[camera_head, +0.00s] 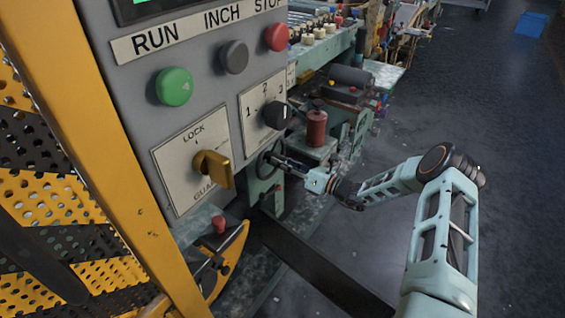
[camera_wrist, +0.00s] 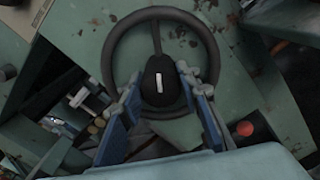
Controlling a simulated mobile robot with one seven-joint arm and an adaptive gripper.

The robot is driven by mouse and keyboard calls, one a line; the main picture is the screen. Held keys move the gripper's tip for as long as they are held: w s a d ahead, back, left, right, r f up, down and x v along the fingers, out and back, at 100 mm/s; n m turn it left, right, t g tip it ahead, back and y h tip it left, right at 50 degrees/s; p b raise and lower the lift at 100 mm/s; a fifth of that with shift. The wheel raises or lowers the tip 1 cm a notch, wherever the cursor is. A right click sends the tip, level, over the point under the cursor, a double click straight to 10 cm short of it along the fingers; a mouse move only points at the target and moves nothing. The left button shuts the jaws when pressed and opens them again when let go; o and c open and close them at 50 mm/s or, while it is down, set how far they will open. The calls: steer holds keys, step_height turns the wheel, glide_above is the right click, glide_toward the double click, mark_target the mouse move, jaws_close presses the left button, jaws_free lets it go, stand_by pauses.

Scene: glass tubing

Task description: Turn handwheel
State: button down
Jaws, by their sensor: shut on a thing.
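The handwheel (camera_head: 260,163) is a dark ring low on the side of the green machine, just right of the grey control panel. In the wrist view the handwheel (camera_wrist: 158,13) faces me, with one spoke running up from a black hub (camera_wrist: 158,84) that has a white mark. My gripper (camera_head: 277,160) reaches in from the right at the wheel. In the wrist view my gripper (camera_wrist: 160,82) has its blue fingers on either side of the hub, shut on the handwheel.
The grey panel carries a green button (camera_head: 174,86), a grey button (camera_head: 234,57), a red button (camera_head: 276,37), a black selector (camera_head: 277,115) and a yellow lock knob (camera_head: 213,168). A red cylinder (camera_head: 316,129) stands behind the wheel.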

steer(key=m, duration=0.4)
steer(key=shift+m, duration=0.4)
steer(key=shift+f+m+p, duration=0.1)
steer(key=shift+m+p, duration=0.25)
steer(key=shift+m, duration=2.15)
steer(key=c, duration=1.4)
jaws_free()
steer(key=shift+d, duration=0.15)
steer(key=v, duration=1.2)
